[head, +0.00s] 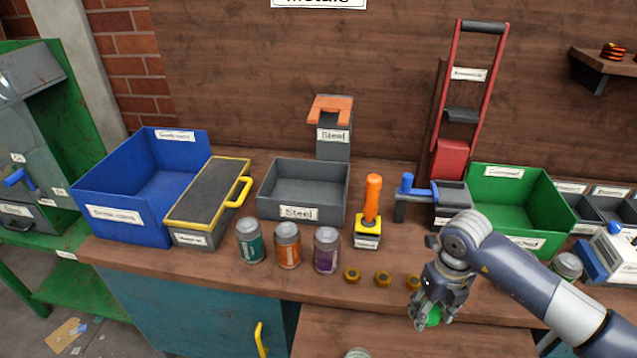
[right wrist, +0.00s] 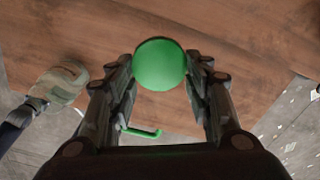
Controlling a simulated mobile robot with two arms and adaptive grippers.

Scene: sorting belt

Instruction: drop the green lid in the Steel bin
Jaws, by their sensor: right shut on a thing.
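The green lid (right wrist: 160,64) is round and sits between the fingertips of my right gripper (right wrist: 160,80), which is shut on it. In the head view the right gripper (head: 432,312) holds the green lid (head: 433,319) low over the front of the workbench, partly hidden by the fingers. The Steel bin (head: 333,212) is a grey open box at centre, behind the jars and up and left of the gripper. In the right wrist view my left gripper (right wrist: 36,106) is at the left, apparently shut on a clear jar (right wrist: 62,84) by the wood edge.
Three jars, green (head: 249,241), orange (head: 287,246) and purple (head: 326,250), stand before the Steel bin. An orange-handled tool (head: 372,200) stands right of it. A blue bin (head: 120,222) and a yellow-edged box (head: 205,195) are left. A green bin (head: 550,215) is right. Brass nuts (head: 383,279) lie in front.

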